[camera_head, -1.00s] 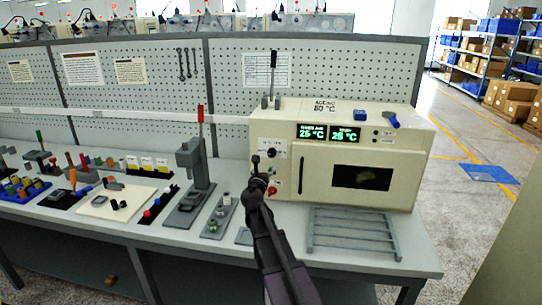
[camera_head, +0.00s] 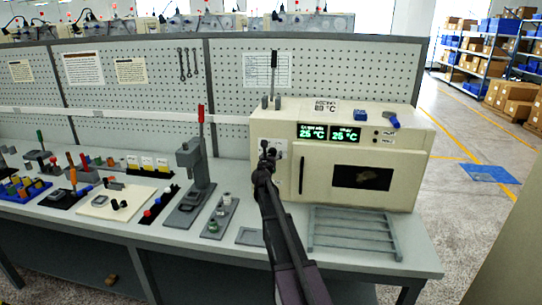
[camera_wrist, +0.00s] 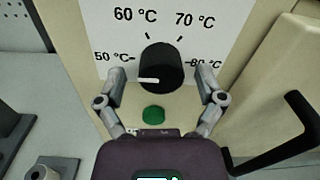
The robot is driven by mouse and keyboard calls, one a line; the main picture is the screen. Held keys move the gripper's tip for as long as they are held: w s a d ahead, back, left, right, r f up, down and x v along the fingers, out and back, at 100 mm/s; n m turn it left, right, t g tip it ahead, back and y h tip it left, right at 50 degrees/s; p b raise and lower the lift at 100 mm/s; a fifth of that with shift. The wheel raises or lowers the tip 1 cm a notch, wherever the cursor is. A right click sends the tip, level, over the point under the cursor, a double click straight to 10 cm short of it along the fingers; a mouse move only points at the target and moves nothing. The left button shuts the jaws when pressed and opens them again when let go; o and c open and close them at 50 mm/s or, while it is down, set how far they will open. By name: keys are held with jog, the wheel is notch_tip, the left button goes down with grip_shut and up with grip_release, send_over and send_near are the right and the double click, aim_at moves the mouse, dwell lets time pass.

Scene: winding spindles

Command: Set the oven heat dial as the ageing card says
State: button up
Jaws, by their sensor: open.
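The black heat dial (camera_wrist: 160,66) sits on a white scale plate (camera_wrist: 104,38) marked 50, 60, 70 and 80 °C. Its white pointer bar lies to the left, towards the 50 °C side. My gripper (camera_wrist: 160,80) is open, with one finger on each side of the dial and a visible gap to it. In the head view my gripper (camera_head: 268,150) is at the left of the cream oven's front (camera_head: 317,178) and hides the dial. The ageing card (camera_head: 327,106) stands on top of the oven; its number is too blurred to be sure, perhaps 80 °C.
A green button (camera_wrist: 153,114) is just below the dial. The black oven door handle (camera_wrist: 285,135) is at lower right in the wrist view. Two green displays (camera_head: 328,132) read 25 °C. A wire rack (camera_head: 353,232) lies before the oven, and a press (camera_head: 194,160) stands to its left.

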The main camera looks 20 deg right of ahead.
jog(key=shift+w+d, duration=0.1)
jog(key=shift+w, duration=0.1)
jog(key=c, duration=1.1)
jog(key=shift+a, duration=0.25)
jog(key=shift+c, duration=0.3)
jog(key=shift+d, duration=0.2)
